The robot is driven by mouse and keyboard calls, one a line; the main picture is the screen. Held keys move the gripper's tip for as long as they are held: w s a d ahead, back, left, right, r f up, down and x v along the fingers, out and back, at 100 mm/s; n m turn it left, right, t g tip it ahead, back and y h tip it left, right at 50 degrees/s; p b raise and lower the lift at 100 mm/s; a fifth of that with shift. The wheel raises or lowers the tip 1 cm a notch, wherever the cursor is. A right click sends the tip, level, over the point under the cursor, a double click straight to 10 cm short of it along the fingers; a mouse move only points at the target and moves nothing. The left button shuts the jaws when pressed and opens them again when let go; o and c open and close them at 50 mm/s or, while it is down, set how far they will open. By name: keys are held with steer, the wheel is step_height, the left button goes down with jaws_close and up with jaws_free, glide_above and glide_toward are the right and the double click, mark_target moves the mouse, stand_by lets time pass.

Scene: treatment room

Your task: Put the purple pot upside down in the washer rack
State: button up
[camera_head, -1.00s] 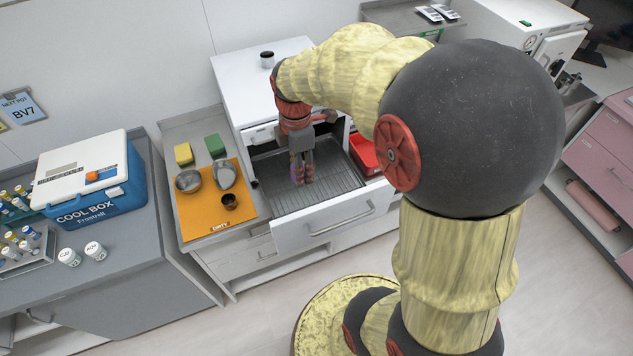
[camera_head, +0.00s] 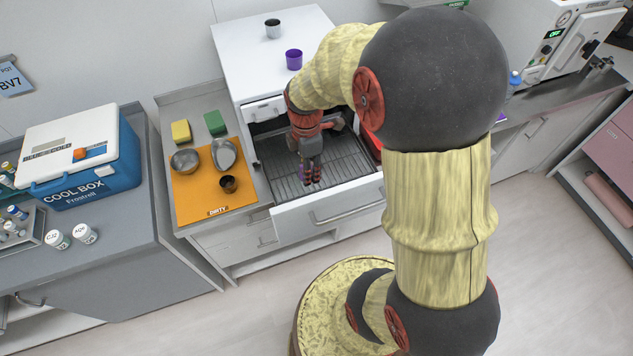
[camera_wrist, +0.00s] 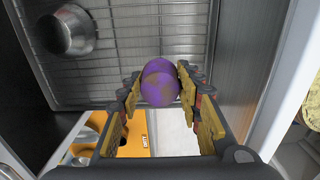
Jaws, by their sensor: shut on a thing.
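My gripper (camera_head: 311,180) points down over the pulled-out washer rack (camera_head: 345,170), near its front edge. In the wrist view my gripper (camera_wrist: 160,88) is shut on a purple pot (camera_wrist: 160,84) with brown stains. In the head view the fingers mostly hide this held pot; a bit of purple shows. I cannot tell which way its mouth faces or whether it touches the rack. Another purple pot (camera_head: 293,60) stands on the white washer top. The wire rack (camera_wrist: 150,45) fills the upper wrist view, with a metal bowl (camera_wrist: 68,32) in it.
An orange mat (camera_head: 210,200) left of the rack holds metal bowls (camera_head: 184,161) and a dark cup (camera_head: 228,184). Sponges (camera_head: 215,122) lie behind it. A grey cup (camera_head: 273,28) stands on the washer top. The rack's middle looks bare.

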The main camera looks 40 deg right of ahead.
mark_target(309, 191)
step_height(309, 191, down, 8)
steer(key=shift+f+b, duration=0.15)
steer(key=shift+b, duration=0.4)
steer(key=shift+f, duration=0.15)
steer(key=o, duration=0.8)
